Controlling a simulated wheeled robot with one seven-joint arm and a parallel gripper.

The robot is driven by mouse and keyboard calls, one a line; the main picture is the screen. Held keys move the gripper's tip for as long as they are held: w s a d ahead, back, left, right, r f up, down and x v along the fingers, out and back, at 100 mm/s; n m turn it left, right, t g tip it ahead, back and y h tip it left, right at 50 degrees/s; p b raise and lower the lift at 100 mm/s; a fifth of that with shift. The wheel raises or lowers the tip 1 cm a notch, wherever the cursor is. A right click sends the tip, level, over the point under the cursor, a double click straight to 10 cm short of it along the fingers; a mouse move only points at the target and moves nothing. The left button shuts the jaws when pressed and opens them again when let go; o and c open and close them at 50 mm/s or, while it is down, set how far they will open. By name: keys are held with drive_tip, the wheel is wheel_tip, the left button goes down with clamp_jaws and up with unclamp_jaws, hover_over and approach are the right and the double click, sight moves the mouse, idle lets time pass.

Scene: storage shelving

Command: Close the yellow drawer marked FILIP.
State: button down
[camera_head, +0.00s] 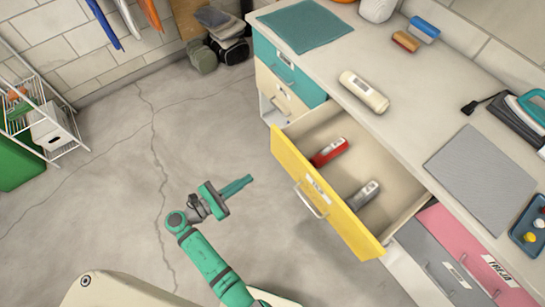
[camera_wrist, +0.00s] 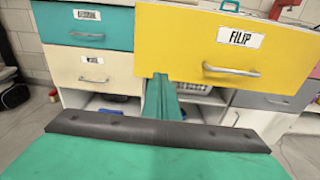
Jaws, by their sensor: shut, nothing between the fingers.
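The yellow drawer (camera_head: 325,196) stands pulled out from the cabinet in the head view, with a metal bar handle (camera_head: 309,201) on its front. A red item (camera_head: 328,152) and a grey item (camera_head: 363,195) lie inside it. In the wrist view the yellow front (camera_wrist: 285,48) carries a label (camera_wrist: 240,38) reading FILIP. My gripper (camera_head: 244,182) is shut and empty, out in front of the drawer and apart from it, left of the handle. In the wrist view the shut fingers (camera_wrist: 160,90) point toward the drawer's lower left part; whether they touch it cannot be told there.
Teal (camera_head: 288,69) and cream (camera_head: 281,94) drawers sit left of the yellow one; grey (camera_head: 433,262) and pink (camera_head: 470,245) ones sit right. The countertop (camera_head: 400,120) holds a cream bottle (camera_head: 363,92) and an iron (camera_head: 525,108). Floor (camera_head: 120,190) left of my arm is clear.

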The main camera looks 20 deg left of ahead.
sight(280, 152)
drive_tip(key=shift+h, duration=0.3)
drive_tip(key=x, duration=0.4)
drive_tip(key=r+x, duration=0.1)
drive_tip(key=x, duration=0.3)
drive_tip(key=r+x, duration=0.1)
drive_tip(key=x, duration=0.4)
drive_tip(key=shift+w+a, duration=0.3)
drive_tip(key=shift+a, duration=0.1)
drive_tip(key=shift+w, duration=0.15)
